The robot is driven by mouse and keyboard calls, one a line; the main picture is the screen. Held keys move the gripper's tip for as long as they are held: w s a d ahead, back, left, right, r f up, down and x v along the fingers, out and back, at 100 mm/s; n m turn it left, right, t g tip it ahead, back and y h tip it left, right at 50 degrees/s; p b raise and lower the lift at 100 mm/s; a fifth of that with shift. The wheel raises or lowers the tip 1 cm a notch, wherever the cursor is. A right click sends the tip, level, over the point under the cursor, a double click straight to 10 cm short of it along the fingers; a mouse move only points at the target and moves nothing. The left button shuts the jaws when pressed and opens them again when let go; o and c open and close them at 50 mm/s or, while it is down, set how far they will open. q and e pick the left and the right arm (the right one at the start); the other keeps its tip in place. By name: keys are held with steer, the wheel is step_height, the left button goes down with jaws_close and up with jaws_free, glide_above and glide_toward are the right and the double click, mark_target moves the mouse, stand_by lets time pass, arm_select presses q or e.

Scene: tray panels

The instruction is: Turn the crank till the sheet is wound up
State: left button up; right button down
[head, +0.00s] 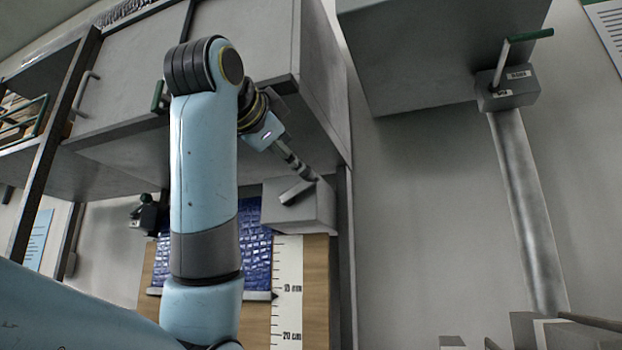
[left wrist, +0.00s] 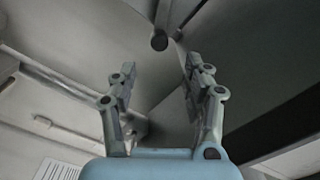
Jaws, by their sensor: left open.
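The blue sheet (head: 257,262) hangs in front of a wooden board, with a dark bar along its lower edge, beside a white scale (head: 287,290) marked 10 and 20 cm. My arm covers much of it. My left gripper (head: 300,168) is just above this crank. In the left wrist view the gripper (left wrist: 160,78) is open and empty. A dark round knob (left wrist: 159,42) shows beyond the fingertips, apart from them; I cannot tell if it is the crank's grip.
A grey cabinet (head: 130,90) overhangs the sheet. At right, another box (head: 507,90) with a green-gripped crank (head: 528,37) sits above a grey channel (head: 530,210), below a large grey block (head: 430,55). The wall between is bare.

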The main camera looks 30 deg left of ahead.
mark_target(305, 170)
arm_select(q)
steer(key=x, duration=0.5)
steer(key=shift+w+f, duration=0.1)
steer(key=shift+p+x, duration=0.35)
steer(key=shift+x, duration=2)
arm_select(e)
steer(key=shift+s+a+r, duration=0.1)
steer(key=shift+a+r, duration=0.1)
steer(key=shift+r, duration=0.15)
arm_select(q)
steer(key=shift+c, duration=0.2)
jaws_close()
arm_select(e)
steer(key=shift+s, duration=0.2)
steer(key=shift+d, duration=0.1)
